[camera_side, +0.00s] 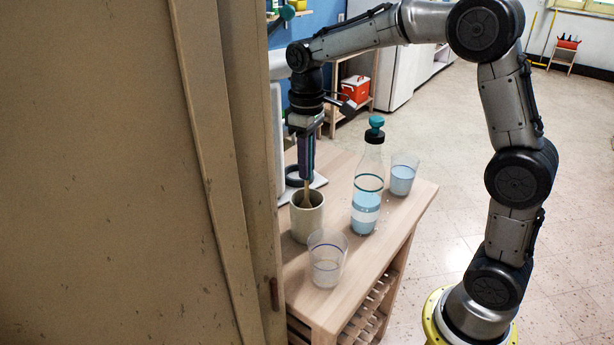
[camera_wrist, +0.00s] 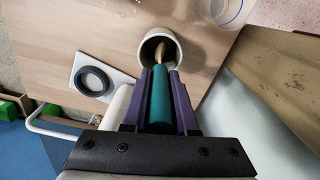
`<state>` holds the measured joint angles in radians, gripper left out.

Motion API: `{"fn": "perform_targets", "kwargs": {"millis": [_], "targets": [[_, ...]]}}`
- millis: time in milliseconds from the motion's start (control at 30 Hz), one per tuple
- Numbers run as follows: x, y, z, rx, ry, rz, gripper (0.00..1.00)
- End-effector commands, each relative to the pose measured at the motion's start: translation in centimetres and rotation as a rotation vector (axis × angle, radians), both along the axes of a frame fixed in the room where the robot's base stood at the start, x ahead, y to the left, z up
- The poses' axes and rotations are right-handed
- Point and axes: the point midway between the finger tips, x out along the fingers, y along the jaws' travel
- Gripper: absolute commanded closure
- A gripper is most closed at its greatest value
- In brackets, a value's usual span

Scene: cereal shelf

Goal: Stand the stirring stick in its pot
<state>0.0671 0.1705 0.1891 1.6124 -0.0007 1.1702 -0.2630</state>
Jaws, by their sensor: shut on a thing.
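The pot (camera_side: 306,222) is a pale, cream-coloured cylinder on the wooden table, and it also shows in the wrist view (camera_wrist: 175,65) with its mouth towards me. My gripper (camera_side: 307,178) is above the pot, pointing down, with purple fingers shut on the stirring stick (camera_side: 306,195). In the wrist view the stick's teal handle (camera_wrist: 160,98) lies between my fingers (camera_wrist: 160,72). Its brown wooden end reaches into the pot's mouth. The stick looks near upright. Whether its tip touches the pot's bottom is hidden.
A clear cup (camera_side: 327,260) stands close in front of the pot. A bottle with a teal stopper (camera_side: 367,190) and a glass of blue liquid (camera_side: 402,176) stand to the right. A white scale-like device (camera_wrist: 94,78) lies near the pot. A tall cabinet panel (camera_side: 130,180) fills the left.

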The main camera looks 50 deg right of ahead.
Motion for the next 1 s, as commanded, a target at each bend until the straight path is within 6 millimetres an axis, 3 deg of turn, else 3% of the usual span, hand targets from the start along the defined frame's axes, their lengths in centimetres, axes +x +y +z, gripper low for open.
{"fn": "perform_targets", "kwargs": {"millis": [200, 633, 667, 800, 1000], "targets": [[-0.1, 0.0, -2.8, 0.000, 0.004, 0.000, 1.00], [0.0, 0.0, -3.3, 0.000, 0.002, 0.000, 1.00], [0.0, 0.0, -3.3, 0.000, 0.001, 0.000, 0.70], [0.0, 0.0, -3.3, 0.000, 0.001, 0.000, 0.45], [0.0, 0.0, -3.3, 0.000, 0.002, 0.000, 0.44]]}}
